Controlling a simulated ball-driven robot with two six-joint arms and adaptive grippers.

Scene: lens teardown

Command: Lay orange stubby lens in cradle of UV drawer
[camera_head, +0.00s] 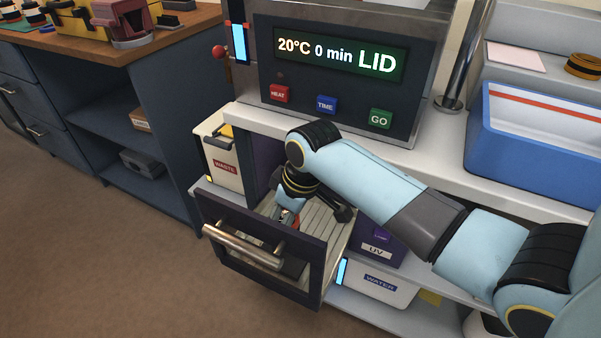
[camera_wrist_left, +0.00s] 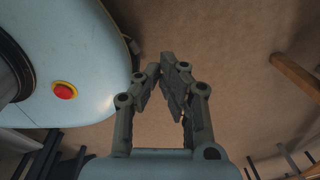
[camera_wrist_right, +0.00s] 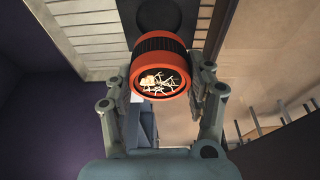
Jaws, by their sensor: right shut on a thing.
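The orange stubby lens (camera_wrist_right: 160,66) is between the fingers of my right gripper (camera_wrist_right: 160,85) in the right wrist view. It has an orange body, a black ribbed band and white branching marks in its glass. My right gripper (camera_head: 290,215) is shut on it, inside the pulled-out drawer (camera_head: 318,262); only a bit of orange shows in the head view. The drawer has a pale slatted floor (camera_wrist_right: 88,42). A dark strip (camera_wrist_right: 125,8) lies behind the lens; I cannot tell whether it is the cradle or whether they touch. My left gripper (camera_wrist_left: 163,75) is shut and empty, away from the drawer.
A purple UV-labelled box (camera_head: 378,250) stands right of the drawer, a WATER bin (camera_head: 378,285) below it. A WASTE bin (camera_head: 222,160) stands left. The control panel (camera_head: 340,60) and a blue tub (camera_head: 535,135) are above. Open floor lies left.

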